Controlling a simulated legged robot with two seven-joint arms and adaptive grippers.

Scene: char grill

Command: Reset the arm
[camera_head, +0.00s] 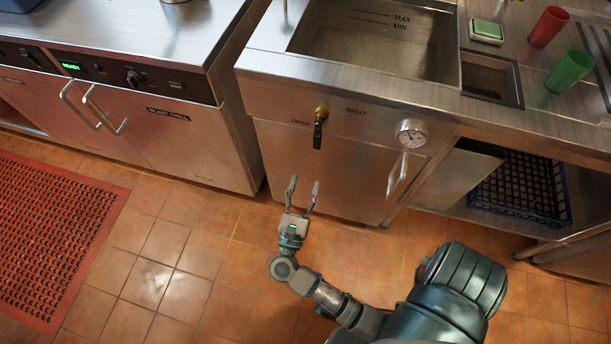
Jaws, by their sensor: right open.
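My right gripper (303,190) is open and empty in the head view. It hangs in front of the steel sink cabinet (285,160), with its two fingers apart and pointing toward the cabinet's front. My right arm (345,307) reaches in from the lower right, bent at the elbow, over the tiled floor. My left gripper and left arm are not in view.
A valve lever (320,127) marked OPEN and SHUT, a gauge (411,134) and a door handle (397,174) stick out from the cabinet. A red mat (50,230) lies left.

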